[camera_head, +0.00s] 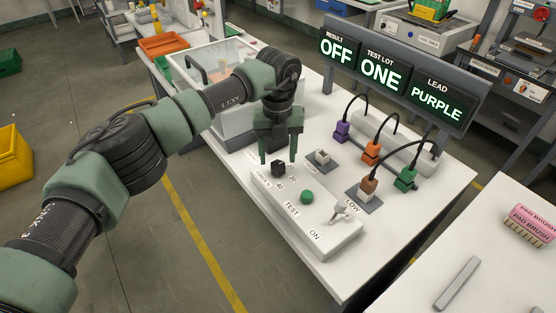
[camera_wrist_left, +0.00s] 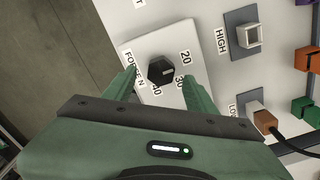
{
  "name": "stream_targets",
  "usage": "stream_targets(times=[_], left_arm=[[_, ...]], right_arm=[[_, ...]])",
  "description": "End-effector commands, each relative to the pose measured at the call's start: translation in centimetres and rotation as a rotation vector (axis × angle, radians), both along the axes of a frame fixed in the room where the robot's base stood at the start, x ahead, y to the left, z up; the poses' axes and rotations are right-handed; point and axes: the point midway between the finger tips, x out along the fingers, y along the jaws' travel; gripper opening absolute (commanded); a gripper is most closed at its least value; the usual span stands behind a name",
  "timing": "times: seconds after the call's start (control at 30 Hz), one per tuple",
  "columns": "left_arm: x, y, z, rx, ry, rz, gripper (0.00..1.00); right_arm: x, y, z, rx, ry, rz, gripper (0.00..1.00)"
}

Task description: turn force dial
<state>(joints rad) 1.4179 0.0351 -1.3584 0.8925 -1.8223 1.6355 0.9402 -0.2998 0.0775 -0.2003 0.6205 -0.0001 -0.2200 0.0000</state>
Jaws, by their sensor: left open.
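The force dial (camera_head: 278,169) is a black knob on a white control box (camera_head: 322,229). In the left wrist view the dial (camera_wrist_left: 160,70) is hexagonal, with a pale mark that seems to point right, between the printed 20 and 30. A 40 is printed below it. My left gripper (camera_head: 278,157) points down at the dial and is open. In the left wrist view its green fingers (camera_wrist_left: 159,76) stand on either side of the dial with gaps; contact is not visible. My right gripper is not in view.
The box also bears a green TEST button (camera_head: 307,197) and a toggle switch (camera_head: 340,212) by ON. Sockets, one with a brown plug (camera_head: 369,187), and cables stand behind. A display (camera_head: 380,75) reads OFF, ONE, PURPLE. A clear bin (camera_head: 213,62) stands left.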

Motion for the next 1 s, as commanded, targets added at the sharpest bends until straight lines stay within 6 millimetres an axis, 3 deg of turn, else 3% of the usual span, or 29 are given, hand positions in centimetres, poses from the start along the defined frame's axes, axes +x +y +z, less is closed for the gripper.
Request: stream_targets(times=[0.2,0.57,0.77,1.0], left_arm=[[-0.1,-0.1,-2.7,-0.001,0.002,-0.002,0.56],[-0.1,-0.1,-3.4,-0.004,0.0,-0.002,0.56],[-0.1,-0.1,-3.3,-0.004,0.0,-0.003,0.01],[0.0,-0.1,-3.4,-0.004,0.0,-0.016,0.0]], right_arm=[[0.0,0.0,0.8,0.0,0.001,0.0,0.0],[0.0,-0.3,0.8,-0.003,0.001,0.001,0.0],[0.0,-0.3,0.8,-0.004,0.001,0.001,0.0],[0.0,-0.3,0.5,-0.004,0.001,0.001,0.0]])
